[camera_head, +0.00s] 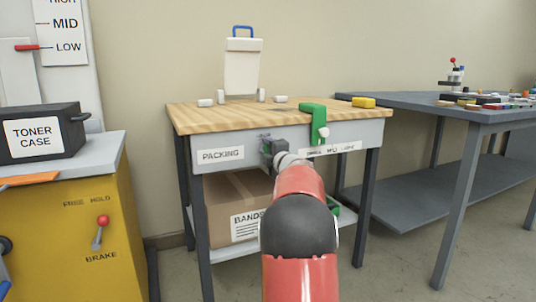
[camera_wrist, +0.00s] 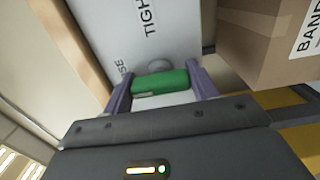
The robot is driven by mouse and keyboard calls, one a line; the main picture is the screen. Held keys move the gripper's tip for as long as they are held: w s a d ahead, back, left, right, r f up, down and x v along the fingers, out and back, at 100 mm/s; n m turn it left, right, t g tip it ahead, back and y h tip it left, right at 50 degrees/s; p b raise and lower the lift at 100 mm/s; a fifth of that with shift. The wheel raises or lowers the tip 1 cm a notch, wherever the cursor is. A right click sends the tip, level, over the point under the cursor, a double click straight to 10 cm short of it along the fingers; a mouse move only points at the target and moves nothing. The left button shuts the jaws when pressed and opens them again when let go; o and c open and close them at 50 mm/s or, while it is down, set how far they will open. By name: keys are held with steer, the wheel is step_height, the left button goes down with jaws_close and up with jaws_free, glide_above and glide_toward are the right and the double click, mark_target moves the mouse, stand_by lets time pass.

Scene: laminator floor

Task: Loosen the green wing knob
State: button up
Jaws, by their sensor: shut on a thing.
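The green wing knob (camera_wrist: 160,82) shows in the wrist view as a short green bar in front of a round grey boss. It is mounted on the pale front panel (camera_wrist: 130,25) of the packing table, beside the printed words "TIGHT" and a partly hidden one ending in "SE". My gripper (camera_wrist: 160,74) has one purple finger at each end of the knob and is shut on it. In the head view my gripper (camera_head: 270,147) is at the table's front panel, right of the "PACKING" label, and the knob is hidden there.
A green clamp (camera_head: 313,119) hangs over the table's front edge, close right of my gripper. A yellow block (camera_head: 363,102) and a white clipboard-like piece (camera_head: 242,69) are on the wooden top (camera_head: 200,119). A cardboard box (camera_head: 225,205) stands on the shelf below.

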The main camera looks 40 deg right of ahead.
steer(key=shift+o, duration=0.2)
steer(key=shift+f, duration=0.1)
steer(key=o, duration=1)
steer(key=shift+c, duration=0.2)
steer(key=shift+s, duration=0.1)
steer(key=v, duration=0.7)
steer(key=shift+s+a, duration=0.15)
steer(key=shift+s, duration=0.15)
